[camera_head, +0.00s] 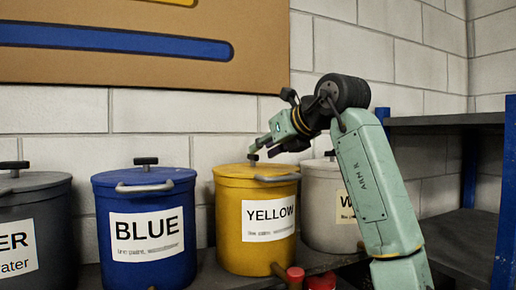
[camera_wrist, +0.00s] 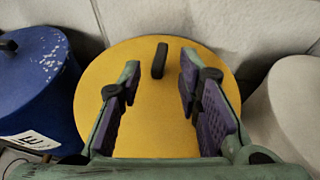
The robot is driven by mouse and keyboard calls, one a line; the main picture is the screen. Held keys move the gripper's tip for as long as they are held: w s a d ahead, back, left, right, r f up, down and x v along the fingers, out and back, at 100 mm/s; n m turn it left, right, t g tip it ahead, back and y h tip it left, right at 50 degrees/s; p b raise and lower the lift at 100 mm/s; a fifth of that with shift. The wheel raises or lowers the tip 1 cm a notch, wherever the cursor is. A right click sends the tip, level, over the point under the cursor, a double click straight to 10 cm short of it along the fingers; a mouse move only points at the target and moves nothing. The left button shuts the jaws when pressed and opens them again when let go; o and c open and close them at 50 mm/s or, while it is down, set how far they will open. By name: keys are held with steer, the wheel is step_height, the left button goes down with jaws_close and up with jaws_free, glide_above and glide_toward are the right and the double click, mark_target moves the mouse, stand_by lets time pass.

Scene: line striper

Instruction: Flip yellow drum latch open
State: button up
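The yellow drum (camera_head: 232,220) stands on a shelf, with a "YELLOW" label and a flat yellow lid. A small black latch-like piece (camera_wrist: 159,60) stands up from the lid (camera_wrist: 150,138); it also shows beside my gripper in the head view (camera_head: 253,158). A grey bar handle (camera_head: 278,178) runs along the drum's front rim. My gripper (camera_wrist: 160,66) is open over the lid, its purple-padded fingers to the left and right of the black piece. The piece lies near the fingertips with gaps on both sides. I cannot tell the fingers' height above the lid.
The blue drum (camera_head: 144,252) stands close on the left, with a dark drum (camera_head: 35,205) farther left. A white drum (camera_head: 322,208) stands close on the right, partly behind my arm. A block wall (camera_head: 140,112) is behind. A dark shelf rack (camera_head: 445,119) is at right.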

mark_target(253, 160)
steer(key=shift+p+x, duration=0.4)
steer(key=shift+x, duration=1.65)
steer(key=shift+c, duration=0.3)
jaws_close()
